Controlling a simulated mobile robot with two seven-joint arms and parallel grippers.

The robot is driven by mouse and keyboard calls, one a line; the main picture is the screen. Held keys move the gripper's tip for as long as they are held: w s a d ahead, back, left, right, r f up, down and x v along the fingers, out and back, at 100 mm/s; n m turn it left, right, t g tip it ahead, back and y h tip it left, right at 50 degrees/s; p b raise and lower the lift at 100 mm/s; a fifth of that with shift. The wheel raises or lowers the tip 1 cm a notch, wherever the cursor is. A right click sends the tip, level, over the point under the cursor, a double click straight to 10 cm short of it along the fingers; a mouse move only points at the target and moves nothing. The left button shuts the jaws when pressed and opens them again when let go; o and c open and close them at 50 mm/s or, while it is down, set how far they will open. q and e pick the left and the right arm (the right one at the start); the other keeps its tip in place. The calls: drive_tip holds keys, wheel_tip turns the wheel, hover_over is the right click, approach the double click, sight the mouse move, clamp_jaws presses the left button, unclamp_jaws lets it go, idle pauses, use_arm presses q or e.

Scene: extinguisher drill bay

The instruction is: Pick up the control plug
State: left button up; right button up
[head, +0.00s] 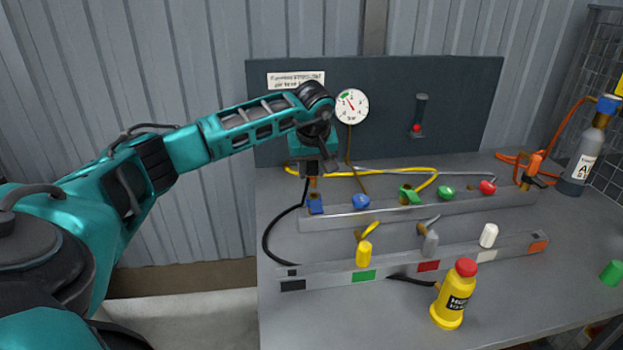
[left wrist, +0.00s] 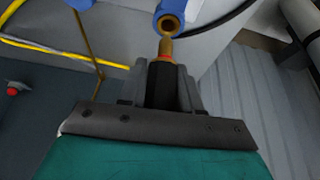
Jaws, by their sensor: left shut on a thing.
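The control plug, a dark body with a red ring and a brass tip (left wrist: 166,48), is between the fingers of my left gripper (left wrist: 161,88) in the left wrist view. My left gripper is shut on it. The tip points at a blue ring-shaped socket (left wrist: 171,12); I cannot tell whether it is inside or just in front. In the head view, my left gripper (head: 314,172) is over the left end of the rear rail, just above the blue socket (head: 316,208). Its fingers hide most of the plug there; a brassy bit shows below them. My right gripper is not in view.
The rear rail (head: 430,207) holds blue, green and red fittings. A front rail (head: 325,275) carries yellow, grey and white pieces. A yellow bottle (head: 455,295) stands in front, a grey cylinder (head: 582,160) at right. A dark panel with a gauge (head: 351,106) stands behind.

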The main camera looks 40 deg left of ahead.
use_arm(q)
wheel_tip(320, 180, up, 16)
drive_tip(key=p, duration=0.1)
drive_tip(key=shift+p, duration=0.3)
drive_tip(key=shift+f, duration=0.1)
